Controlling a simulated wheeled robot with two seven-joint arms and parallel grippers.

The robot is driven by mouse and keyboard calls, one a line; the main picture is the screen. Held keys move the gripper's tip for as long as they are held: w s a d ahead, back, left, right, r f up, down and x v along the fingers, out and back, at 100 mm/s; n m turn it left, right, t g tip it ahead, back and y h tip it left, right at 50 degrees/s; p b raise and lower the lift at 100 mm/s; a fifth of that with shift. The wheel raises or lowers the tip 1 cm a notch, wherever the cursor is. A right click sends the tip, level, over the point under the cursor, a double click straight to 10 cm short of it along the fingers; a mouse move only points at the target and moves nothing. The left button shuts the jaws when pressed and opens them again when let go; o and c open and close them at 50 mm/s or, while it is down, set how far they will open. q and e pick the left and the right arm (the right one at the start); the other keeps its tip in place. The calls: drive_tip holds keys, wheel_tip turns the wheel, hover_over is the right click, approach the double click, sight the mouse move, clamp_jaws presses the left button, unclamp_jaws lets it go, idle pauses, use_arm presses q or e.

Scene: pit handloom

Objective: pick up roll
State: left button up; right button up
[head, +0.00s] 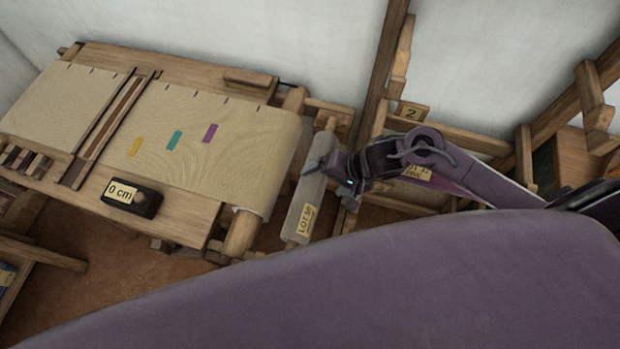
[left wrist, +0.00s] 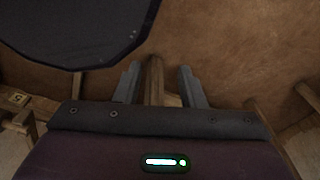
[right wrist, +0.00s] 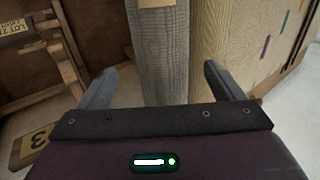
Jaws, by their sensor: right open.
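The roll (head: 303,195) is a pale grey cylinder with a yellow "LOT" label near its lower end. It stands tilted in the head view, just right of the loom's cloth. My right gripper (head: 328,182) is at its upper right side. In the right wrist view the roll (right wrist: 158,45) runs between the two open fingers of my right gripper (right wrist: 160,72), with a gap on each side. Its lower part is hidden behind the gripper body. My left gripper (left wrist: 158,72) shows only in the left wrist view, with its fingers apart and nothing held.
The loom's cloth (head: 265,150), with coloured patches, lies close left of the roll. A black box labelled "0 cm" (head: 145,203) sits on the loom frame. A wooden rack with a "2" tag (head: 411,112) stands right. A "3" tag (right wrist: 38,140) shows in the right wrist view.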

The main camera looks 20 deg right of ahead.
sight(319, 182)
drive_tip(key=x, duration=0.3)
drive_tip(key=shift+w+a+f, duration=0.15)
drive_tip(key=shift+w+a, duration=0.05)
drive_tip(key=shift+a, duration=0.1)
drive_tip(key=shift+x, duration=0.85)
drive_tip(key=shift+d, duration=0.1)
drive_tip(key=c, duration=1)
use_arm(q)
drive_tip(key=shift+s+r, duration=0.1)
drive_tip(key=shift+s, duration=0.7)
use_arm(e)
drive_tip(key=c, duration=0.5)
